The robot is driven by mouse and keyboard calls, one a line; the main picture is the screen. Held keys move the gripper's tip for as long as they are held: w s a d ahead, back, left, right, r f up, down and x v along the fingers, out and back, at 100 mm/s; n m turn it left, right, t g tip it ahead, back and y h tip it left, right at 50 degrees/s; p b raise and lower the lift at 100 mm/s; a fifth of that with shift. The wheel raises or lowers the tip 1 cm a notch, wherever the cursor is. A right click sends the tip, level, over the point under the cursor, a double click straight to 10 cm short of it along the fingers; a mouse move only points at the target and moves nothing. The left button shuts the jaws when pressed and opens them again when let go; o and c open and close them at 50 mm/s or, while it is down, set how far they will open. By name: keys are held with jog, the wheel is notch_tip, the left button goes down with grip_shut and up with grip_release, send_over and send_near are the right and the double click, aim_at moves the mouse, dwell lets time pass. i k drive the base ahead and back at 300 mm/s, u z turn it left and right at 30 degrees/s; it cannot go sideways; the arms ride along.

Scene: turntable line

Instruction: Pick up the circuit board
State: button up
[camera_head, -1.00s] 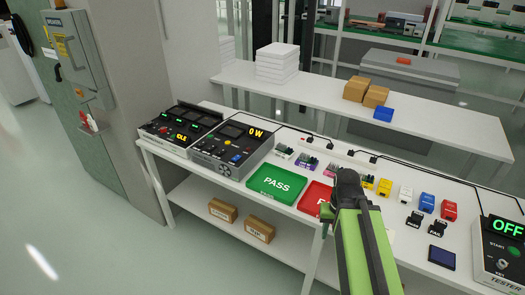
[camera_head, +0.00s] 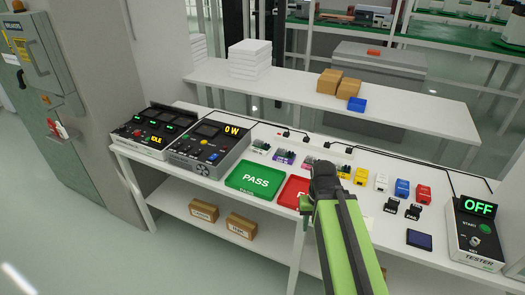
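Several small board-like modules stand in a row at the back of the white workbench: a grey-green one (camera_head: 261,146), a purple-based one (camera_head: 284,157) and another greenish one (camera_head: 309,161). A flat dark blue square (camera_head: 419,239) lies near the front right. I cannot tell for sure which is the circuit board. My gripper (camera_head: 323,168) is the dark end of my green arm, over the bench beside the red tray (camera_head: 292,191), which it partly hides. Its fingers are not clear, and no held thing shows.
A green PASS tray (camera_head: 254,181) lies left of the red one. Two black instruments stand at the bench's left, and a tester (camera_head: 476,234) reading OFF at the right. Small coloured blocks and black parts lie right of my arm. A shelf (camera_head: 300,88) with boxes runs behind.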

aim_at(343, 172)
jog(key=u, duration=0.15)
jog(key=k, duration=0.1)
jog(key=u, duration=3.5)
jog(key=k, duration=1.2)
jog(key=z, duration=2.15)
jog(key=i, duration=1.1)
jog(key=u, duration=0.1)
